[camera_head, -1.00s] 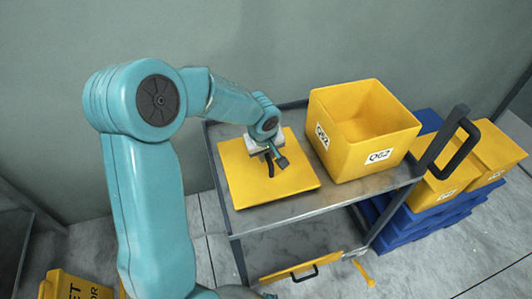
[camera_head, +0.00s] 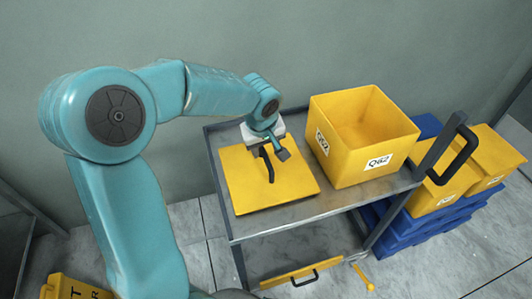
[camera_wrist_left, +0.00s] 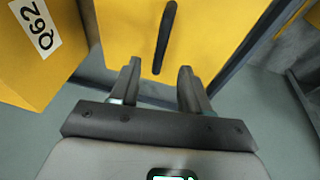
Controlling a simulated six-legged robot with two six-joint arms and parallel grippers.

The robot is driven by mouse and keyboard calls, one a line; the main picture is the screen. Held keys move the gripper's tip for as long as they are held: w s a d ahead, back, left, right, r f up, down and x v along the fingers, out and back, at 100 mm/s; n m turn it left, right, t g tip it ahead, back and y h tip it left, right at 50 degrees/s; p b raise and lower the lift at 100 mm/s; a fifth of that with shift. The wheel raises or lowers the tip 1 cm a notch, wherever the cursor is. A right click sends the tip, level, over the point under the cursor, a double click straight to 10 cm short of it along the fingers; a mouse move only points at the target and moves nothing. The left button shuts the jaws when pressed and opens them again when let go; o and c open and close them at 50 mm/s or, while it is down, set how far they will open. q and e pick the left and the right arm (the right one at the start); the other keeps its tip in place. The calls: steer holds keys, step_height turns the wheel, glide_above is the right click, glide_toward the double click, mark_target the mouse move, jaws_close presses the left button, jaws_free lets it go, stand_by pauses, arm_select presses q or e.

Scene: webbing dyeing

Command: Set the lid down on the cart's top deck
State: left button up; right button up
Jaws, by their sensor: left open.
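The lid (camera_head: 245,190) is a flat yellow square with a black bar handle (camera_head: 267,166). It lies flat on the left part of the cart's grey top deck (camera_head: 310,206). My left gripper (camera_head: 272,147) is over the lid's back edge, close to the handle. In the left wrist view my left gripper (camera_wrist_left: 158,72) is open and empty. There the handle (camera_wrist_left: 165,38) stands on the lid (camera_wrist_left: 215,38) beyond the fingertips, apart from them. My right gripper is not in view.
An open yellow bin (camera_head: 348,160) labelled Q62 stands on the deck, right of the lid. The cart's black push handle (camera_head: 452,155) rises at the right. Yellow bins (camera_head: 492,150) on blue crates (camera_head: 425,222) stand beyond the cart. A yellow bin (camera_head: 62,290) is at the lower left.

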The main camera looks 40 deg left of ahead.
arm_select(q)
steer(key=v, duration=0.4)
steer(key=shift+r, duration=0.15)
steer(key=shift+s+d, duration=0.1)
stand_by(0.4)
